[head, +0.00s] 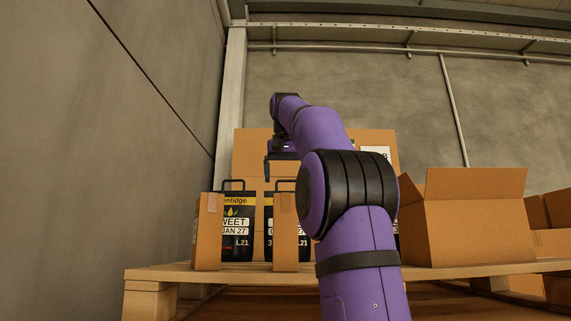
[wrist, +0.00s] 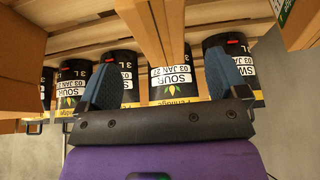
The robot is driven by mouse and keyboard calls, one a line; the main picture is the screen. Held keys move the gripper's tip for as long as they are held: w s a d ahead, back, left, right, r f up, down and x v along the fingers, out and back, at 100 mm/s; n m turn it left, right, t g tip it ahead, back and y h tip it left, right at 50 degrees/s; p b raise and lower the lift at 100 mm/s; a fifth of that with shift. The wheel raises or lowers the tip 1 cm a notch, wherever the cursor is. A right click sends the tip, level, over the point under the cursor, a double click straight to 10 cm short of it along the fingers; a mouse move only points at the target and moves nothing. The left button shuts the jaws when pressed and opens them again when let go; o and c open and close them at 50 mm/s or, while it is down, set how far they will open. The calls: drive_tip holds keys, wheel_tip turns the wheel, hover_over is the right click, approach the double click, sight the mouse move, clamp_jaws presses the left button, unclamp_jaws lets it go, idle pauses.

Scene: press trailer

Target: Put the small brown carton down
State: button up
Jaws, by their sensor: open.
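A small brown carton (head: 285,232) stands upright on the wooden pallet (head: 240,272), in front of the black labelled tins. In the wrist view what looks like the same carton (wrist: 147,30) shows between and beyond my fingers, among the tins. My gripper (head: 281,165) hangs above and behind the carton in the head view, partly hidden by my arm. In the wrist view my gripper (wrist: 166,72) has its two blue fingers wide apart with nothing clamped between them. I see no finger touching the carton.
Black tins (head: 239,225) with SWEET labels stand behind; SOUR tins (wrist: 175,80) show below my fingers. Another narrow brown carton (head: 208,232) stands at left. An open-topped box (head: 470,230) stands at right. Large cartons (head: 250,155) rise behind. The grey wall (head: 120,120) is at left.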

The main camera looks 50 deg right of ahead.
drive_tip(key=shift+v, duration=1.7)
